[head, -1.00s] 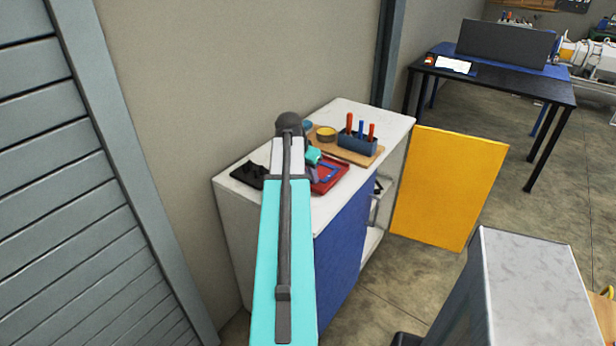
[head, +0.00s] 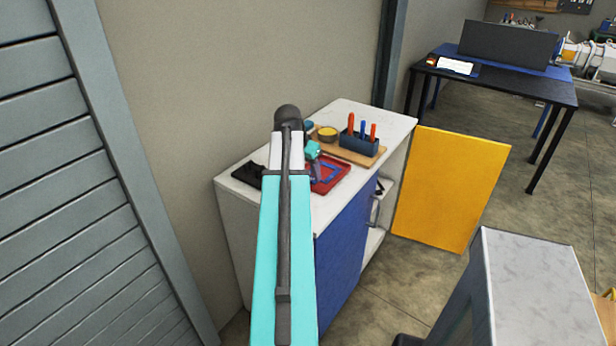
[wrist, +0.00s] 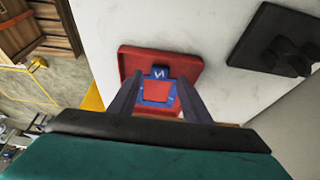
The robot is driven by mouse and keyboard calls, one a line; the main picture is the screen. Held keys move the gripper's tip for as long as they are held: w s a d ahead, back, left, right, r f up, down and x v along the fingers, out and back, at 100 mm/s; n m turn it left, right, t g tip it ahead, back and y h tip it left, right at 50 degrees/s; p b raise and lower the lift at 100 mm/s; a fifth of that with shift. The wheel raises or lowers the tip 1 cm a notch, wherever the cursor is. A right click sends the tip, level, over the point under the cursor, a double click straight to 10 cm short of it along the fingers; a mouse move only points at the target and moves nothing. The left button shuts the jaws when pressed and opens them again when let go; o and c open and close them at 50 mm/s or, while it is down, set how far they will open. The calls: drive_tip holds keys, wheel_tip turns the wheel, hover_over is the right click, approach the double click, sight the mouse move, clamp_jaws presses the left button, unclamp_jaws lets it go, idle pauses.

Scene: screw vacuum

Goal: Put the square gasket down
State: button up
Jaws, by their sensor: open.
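The square gasket (wrist: 159,92) is a blue frame with a dark blue tab on its far side. It lies in the red tray (wrist: 190,68), whose red floor shows through its middle. In the head view, a bit of the blue gasket (head: 332,174) shows in the red tray (head: 343,180), partly hidden by my gripper. My gripper (wrist: 160,84) is open, with one finger on each side of the gasket in the wrist view. A gap shows between the fingers and the gasket. The exact height of the fingertips above the tray is hard to tell.
The tray sits on a white cabinet top (head: 280,202). A black object (head: 248,174) lies left of it. Behind it, a wooden board holds a tool block (head: 360,144) and a yellow-topped round container (head: 327,133). A yellow panel (head: 450,190) stands right of the cabinet.

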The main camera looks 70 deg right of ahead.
drive_tip(key=s+b+v, duration=0.1)
drive_tip(key=v, duration=0.8)
drive_tip(key=shift+w+r, duration=0.2)
drive_tip(key=shift+w, duration=0.3)
idle(0.4)
